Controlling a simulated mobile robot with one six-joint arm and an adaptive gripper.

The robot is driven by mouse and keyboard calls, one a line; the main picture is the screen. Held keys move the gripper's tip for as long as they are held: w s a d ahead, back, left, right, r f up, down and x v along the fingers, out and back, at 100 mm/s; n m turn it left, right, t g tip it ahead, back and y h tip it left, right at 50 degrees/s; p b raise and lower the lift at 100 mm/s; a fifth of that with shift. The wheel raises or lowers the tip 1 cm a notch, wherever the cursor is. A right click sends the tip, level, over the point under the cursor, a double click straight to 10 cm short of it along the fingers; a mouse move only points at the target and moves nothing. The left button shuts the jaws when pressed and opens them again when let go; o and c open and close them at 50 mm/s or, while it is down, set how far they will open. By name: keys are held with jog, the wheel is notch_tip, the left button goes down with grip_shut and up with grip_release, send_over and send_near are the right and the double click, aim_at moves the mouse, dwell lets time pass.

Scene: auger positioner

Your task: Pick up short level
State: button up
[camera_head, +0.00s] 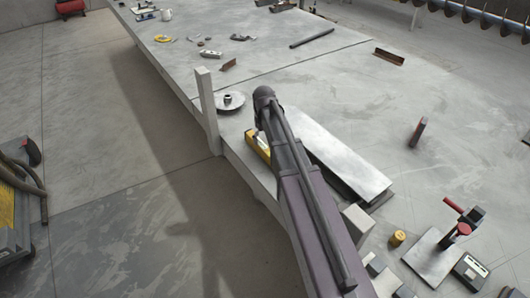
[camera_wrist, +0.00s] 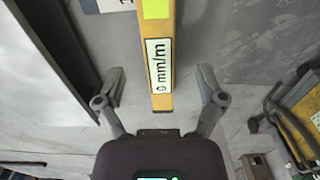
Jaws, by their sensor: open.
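The short level is a yellow bar (camera_wrist: 156,100) with a pale "0 mm/m" label and a bright yellow-green vial window, seen in the wrist view. My gripper (camera_wrist: 161,78) is open, with one finger on each side of the level's near end. Gaps show between both fingers and the level; I cannot tell how far above or below it the fingertips are. In the head view, the yellow level (camera_head: 256,147) lies at the table's left edge, partly hidden by my arm. My gripper is hidden behind the arm there.
A flat steel plate (camera_head: 335,155) lies right of my arm. A round flanged disc (camera_head: 231,102) and an upright post (camera_head: 207,112) stand beyond the level at the edge. A clamp stand (camera_head: 435,258) and small blocks are nearer. The table's middle right is mostly clear.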

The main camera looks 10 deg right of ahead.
aim_at(265, 147)
jog(key=shift+s+d+f+b, duration=0.1)
jog(key=shift+d+f+b, duration=0.05)
jog(key=shift+f+b, duration=2.4)
jog(key=shift+c, duration=0.2)
grip_shut()
